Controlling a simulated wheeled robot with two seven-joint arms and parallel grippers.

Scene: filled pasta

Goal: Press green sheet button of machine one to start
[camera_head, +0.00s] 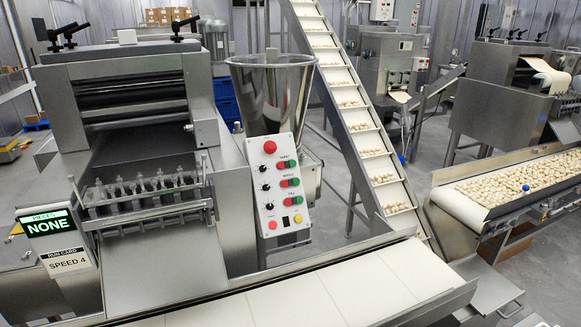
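The front machine (125,75) stands at the left, a steel press with rollers and a row of small nozzles. I cannot read a number on it. Its white control panel (267,207) hangs at its right side, below the steel hopper (272,92). The panel has a large red button (269,147) on top, then three rows of black knobs with red and green buttons. The top row's label seems to read SHEET; its green button (293,163) is at the right end, uncovered. Neither gripper is in view.
A display (48,223) at the left reads NONE; a card (68,262) below it reads SPEED 4. An empty white belt (330,290) crosses the front. An inclined conveyor (361,130) and a right-hand belt (470,207) carry pasta pieces. More machines stand behind.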

